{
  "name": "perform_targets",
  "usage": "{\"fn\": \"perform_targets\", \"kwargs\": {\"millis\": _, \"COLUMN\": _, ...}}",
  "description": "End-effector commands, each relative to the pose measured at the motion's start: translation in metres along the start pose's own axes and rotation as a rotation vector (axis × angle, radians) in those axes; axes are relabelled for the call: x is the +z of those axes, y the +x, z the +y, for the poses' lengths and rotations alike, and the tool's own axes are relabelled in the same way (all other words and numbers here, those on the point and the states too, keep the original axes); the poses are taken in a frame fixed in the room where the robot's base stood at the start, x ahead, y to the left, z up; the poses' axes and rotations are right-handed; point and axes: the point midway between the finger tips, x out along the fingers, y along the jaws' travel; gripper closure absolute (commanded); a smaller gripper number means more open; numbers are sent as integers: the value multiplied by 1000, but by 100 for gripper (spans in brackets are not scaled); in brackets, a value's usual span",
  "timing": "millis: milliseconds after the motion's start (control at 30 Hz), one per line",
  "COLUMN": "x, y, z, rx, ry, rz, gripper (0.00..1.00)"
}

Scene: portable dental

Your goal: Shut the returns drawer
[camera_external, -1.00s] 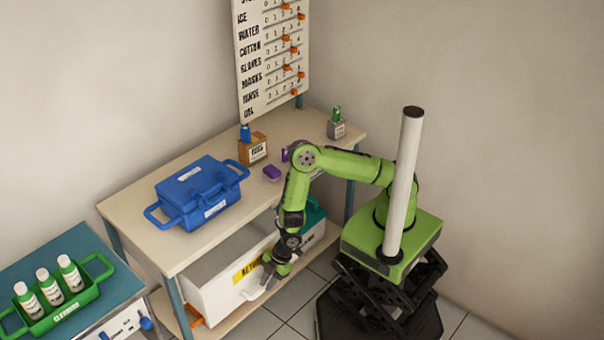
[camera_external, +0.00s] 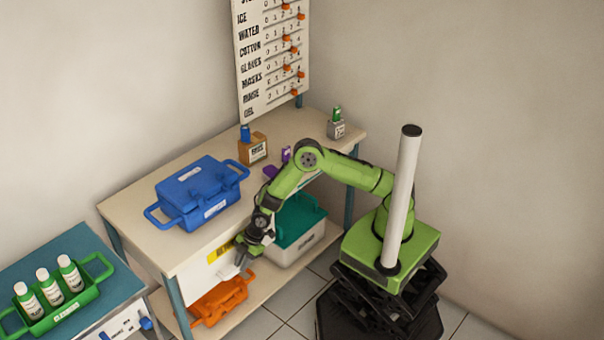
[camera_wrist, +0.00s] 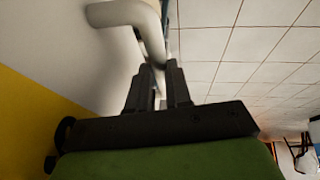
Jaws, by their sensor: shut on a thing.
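The returns drawer (camera_external: 200,277) is a white drawer with a yellow label, under the tabletop of the beige bench. Its front sits close to the bench's front edge; I cannot tell if it is fully flush. My gripper (camera_external: 240,264) is at the drawer front, at its pale handle (camera_external: 227,271). In the wrist view, the fingers of my gripper (camera_wrist: 159,88) are shut on the pale curved handle (camera_wrist: 135,14), beside the white front (camera_wrist: 50,45) and the yellow label (camera_wrist: 35,125). My gripper partly hides the label and handle in the external view.
An orange crate (camera_external: 222,298) and a white bin with a teal lid (camera_external: 300,222) stand on the lower shelf. A blue case (camera_external: 200,190) sits on the bench top (camera_external: 140,200). The tiled floor (camera_external: 290,305) in front is clear.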

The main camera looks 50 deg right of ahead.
Motion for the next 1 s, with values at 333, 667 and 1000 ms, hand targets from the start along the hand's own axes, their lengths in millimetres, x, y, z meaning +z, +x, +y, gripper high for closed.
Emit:
{"fn": "perform_targets", "kwargs": {"millis": 333, "x": 2, "y": -1, "z": 6, "rx": 16, "ry": 3, "rz": -2, "gripper": 57}}
{"fn": "perform_targets", "kwargs": {"millis": 667, "x": 0, "y": -6, "z": 4, "rx": 12, "ry": 2, "rz": 0, "gripper": 56}}
{"fn": "perform_targets", "kwargs": {"millis": 1000, "x": -1, "y": -94, "z": 5, "rx": 16, "ry": 2, "rz": 0, "gripper": 56}}
